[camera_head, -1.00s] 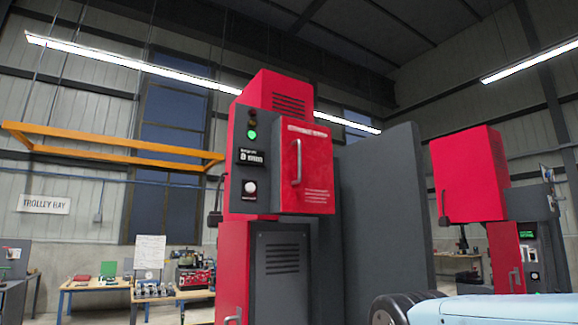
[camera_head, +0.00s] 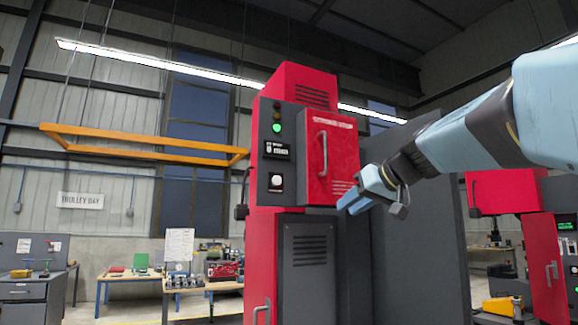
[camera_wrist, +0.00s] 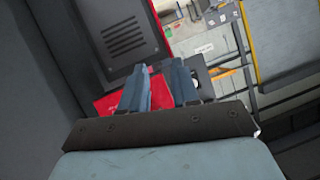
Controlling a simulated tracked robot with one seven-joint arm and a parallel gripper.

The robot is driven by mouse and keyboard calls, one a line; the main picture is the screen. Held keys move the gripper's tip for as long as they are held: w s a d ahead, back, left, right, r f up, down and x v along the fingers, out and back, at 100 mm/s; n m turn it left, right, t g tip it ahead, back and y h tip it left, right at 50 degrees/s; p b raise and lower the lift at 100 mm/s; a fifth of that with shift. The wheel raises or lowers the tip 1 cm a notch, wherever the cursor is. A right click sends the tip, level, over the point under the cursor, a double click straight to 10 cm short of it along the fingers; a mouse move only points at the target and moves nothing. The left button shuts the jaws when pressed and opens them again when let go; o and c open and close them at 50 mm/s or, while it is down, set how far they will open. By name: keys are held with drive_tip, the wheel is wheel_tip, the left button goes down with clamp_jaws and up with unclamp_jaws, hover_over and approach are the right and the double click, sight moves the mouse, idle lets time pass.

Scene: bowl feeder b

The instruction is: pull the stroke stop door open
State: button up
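The red stroke stop door (camera_head: 342,165) is on the upper front of the red and grey machine, with its label along the top. It looks shut. Its upright metal handle (camera_head: 322,155) is near the door's left edge, with nothing on it. My gripper (camera_head: 346,204) is just below and right of the handle, near the door's lower edge, apart from the handle. In the wrist view my gripper's two blue fingers (camera_wrist: 160,80) stand apart with nothing between them. A red surface (camera_wrist: 110,103) shows beside and behind them; I cannot tell which part it is.
A grey vented lower door (camera_head: 308,265) is under the stroke stop door. A control panel (camera_head: 276,150) with a green light is to its left. A tall dark panel (camera_head: 430,240) stands behind my arm. A second red machine (camera_head: 545,255) is at right.

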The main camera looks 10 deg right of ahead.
drive_tip(key=w+d+r+n+t+y, duration=0.1)
drive_tip(key=w+d+r+n+t, duration=0.15)
drive_tip(key=r, duration=0.55)
drive_tip(key=w+d+r+n+t+y, duration=0.1)
drive_tip(key=w+d+r+t, duration=0.15)
drive_tip(key=r, duration=0.65)
hover_over(326, 168)
drive_tip(key=shift+w+d+m+g+y, duration=0.1)
drive_tip(key=shift+w+m+g+y, duration=0.2)
drive_tip(key=shift+w+g, duration=0.1)
drive_tip(key=shift+c, duration=0.3)
clamp_jaws()
